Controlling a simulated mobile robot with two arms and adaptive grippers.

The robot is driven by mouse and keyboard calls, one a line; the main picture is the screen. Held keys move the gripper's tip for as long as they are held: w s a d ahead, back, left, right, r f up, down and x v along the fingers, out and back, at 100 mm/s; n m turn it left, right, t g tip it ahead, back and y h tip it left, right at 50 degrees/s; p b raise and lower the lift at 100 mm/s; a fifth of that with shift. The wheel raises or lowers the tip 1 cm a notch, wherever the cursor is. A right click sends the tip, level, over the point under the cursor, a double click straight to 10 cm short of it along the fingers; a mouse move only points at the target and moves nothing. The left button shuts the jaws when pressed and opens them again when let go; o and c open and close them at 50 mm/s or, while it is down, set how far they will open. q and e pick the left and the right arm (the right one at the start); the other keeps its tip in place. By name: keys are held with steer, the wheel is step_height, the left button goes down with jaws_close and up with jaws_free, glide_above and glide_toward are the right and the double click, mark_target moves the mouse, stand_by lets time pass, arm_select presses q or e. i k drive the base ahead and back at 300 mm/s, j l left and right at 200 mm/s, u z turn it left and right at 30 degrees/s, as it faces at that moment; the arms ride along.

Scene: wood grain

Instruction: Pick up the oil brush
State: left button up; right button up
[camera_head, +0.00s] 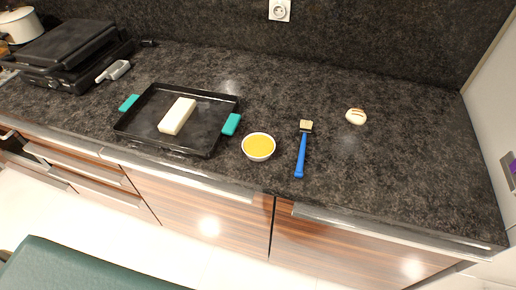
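The oil brush (301,155) has a blue handle and a pale bristle head. It lies flat on the dark stone counter (400,170), bristles toward the wall and handle end toward the front edge. A white bowl of yellow oil (258,147) stands just left of it, apart from the brush. Neither of my grippers shows in the head view.
A black tray (215,138) with teal handles holds a white block (177,116). A small pale round item (356,116) lies right of the brush. A black grill (66,54) stands at the far left. The counter's right side is clear.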

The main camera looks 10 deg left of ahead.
mark_target(305, 131)
steer(key=k+l, duration=0.1)
steer(key=l, duration=0.7)
steer(key=k+l, duration=0.15)
steer(key=l, duration=0.25)
steer(key=k+l, duration=0.1)
steer(key=l, duration=0.3)
